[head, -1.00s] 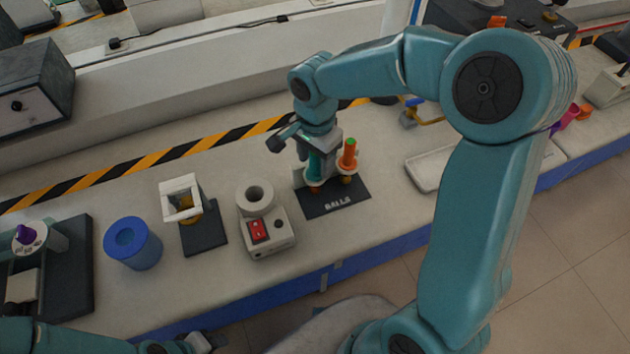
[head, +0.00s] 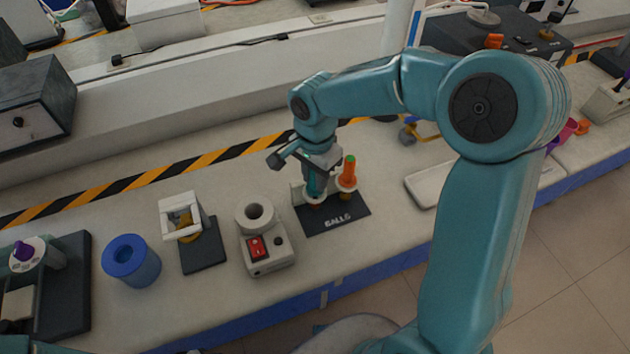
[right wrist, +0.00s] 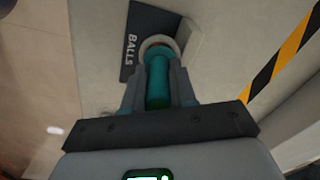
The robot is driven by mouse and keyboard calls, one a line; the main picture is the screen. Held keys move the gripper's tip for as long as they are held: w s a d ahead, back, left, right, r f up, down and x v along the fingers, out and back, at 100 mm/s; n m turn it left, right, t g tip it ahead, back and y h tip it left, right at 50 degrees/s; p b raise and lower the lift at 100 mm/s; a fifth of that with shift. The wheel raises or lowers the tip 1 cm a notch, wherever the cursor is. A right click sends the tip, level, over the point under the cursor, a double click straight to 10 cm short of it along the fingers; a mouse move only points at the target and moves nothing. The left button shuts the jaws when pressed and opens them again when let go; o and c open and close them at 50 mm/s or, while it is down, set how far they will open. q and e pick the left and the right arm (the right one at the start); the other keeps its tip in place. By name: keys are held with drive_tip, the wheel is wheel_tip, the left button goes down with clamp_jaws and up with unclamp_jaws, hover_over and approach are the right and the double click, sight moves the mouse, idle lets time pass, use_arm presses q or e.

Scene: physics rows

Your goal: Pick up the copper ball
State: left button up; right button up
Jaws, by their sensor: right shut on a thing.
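A black stand marked BALLS (head: 336,218) lies on the bench, with two pale rings side by side. An orange upright handle with a green top (head: 348,172) stands in the right ring; a small brownish-copper patch shows below. My right gripper (head: 315,184) points down at the left ring, shut on a teal handle (right wrist: 157,82). In the right wrist view the teal handle stands between the fingers over a pale ring (right wrist: 157,46). A brownish bit shows under the left ring in the head view, but I cannot make out a whole copper ball. My left gripper is out of view.
A grey device with a red switch and a round ring on top (head: 264,246) stands left of the stand. Further left are a white frame on a black base (head: 203,247) and a blue cylinder (head: 133,264). A white tray (head: 427,189) lies to the right.

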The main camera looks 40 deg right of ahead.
wheel_tip(320, 180, up, 21)
drive_tip(key=p, duration=0.3)
idle(0.3)
